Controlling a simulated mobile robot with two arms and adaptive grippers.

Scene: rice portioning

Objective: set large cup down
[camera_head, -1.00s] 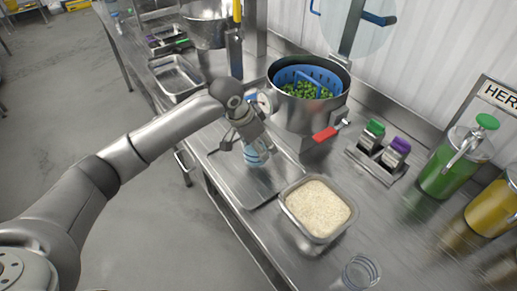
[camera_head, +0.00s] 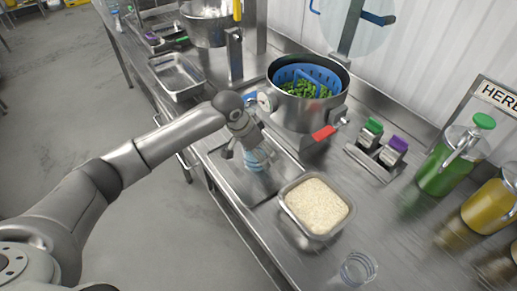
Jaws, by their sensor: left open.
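A clear cup with a bluish tint (camera_head: 256,161) stands on the flat metal tray (camera_head: 236,178) below the pot, partly hidden by my left gripper. My left gripper (camera_head: 248,156) is open, with its fingers beside the cup's upper part. I cannot tell whether a finger still touches it. A second clear cup (camera_head: 358,269) stands on the steel table near the bottom edge of the view. My right gripper is not in view.
A container of rice (camera_head: 297,225) stands right of the tray. A pot with a blue strainer of greens (camera_head: 345,84) stands behind my gripper. Two small dispensers (camera_head: 392,153) and green (camera_head: 440,172) and yellow (camera_head: 490,212) bottles are at the right.

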